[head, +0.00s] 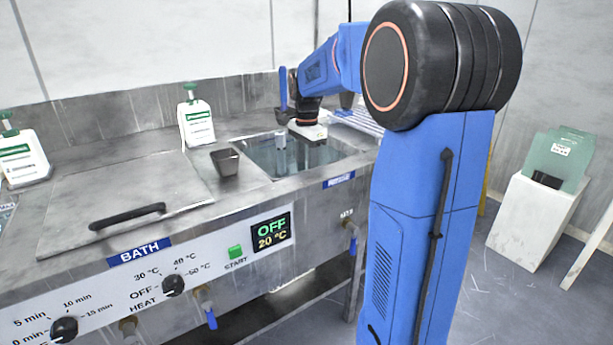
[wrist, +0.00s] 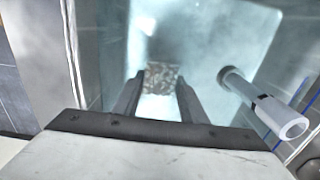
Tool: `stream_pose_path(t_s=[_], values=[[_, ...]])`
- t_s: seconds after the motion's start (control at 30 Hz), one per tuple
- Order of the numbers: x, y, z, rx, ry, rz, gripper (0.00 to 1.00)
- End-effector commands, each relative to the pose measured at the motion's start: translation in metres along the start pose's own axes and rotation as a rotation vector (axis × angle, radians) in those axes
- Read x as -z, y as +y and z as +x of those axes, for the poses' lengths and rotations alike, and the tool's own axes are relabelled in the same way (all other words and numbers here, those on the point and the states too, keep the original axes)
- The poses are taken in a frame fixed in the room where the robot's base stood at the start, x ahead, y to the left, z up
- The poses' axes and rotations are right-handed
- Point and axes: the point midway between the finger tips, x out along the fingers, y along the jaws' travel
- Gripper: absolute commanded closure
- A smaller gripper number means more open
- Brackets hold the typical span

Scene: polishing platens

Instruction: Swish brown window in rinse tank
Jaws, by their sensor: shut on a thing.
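My gripper (wrist: 159,84) points down into the rinse tank (head: 262,165), which stands open at the right end of the steel counter. In the wrist view its two dark fingers are shut on the brown window (wrist: 163,76), a small speckled brown piece between the fingertips. Pale, bluish water lies around and below it in the rinse tank (wrist: 215,35). How deep the piece sits is hard to tell. In the head view the window cannot be made out; the gripper body (head: 308,131) is over the tank.
A pale upright pipe (wrist: 262,103) stands in the tank close to the right finger. A blue-handled tap (head: 284,95) rises behind the tank. The lidded bath (head: 125,195) is further left.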

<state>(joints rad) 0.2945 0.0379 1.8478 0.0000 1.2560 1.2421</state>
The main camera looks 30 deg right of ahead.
Motion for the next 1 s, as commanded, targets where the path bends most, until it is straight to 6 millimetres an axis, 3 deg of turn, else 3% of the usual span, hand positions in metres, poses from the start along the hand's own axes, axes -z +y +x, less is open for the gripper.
stream_pose_path(t_s=[0.67, 1.0], values=[[0.000, 0.000, -0.022, 0.000, 0.000, 0.000, 0.86], [0.000, 0.000, -0.012, 0.000, 0.000, 0.000, 0.86]])
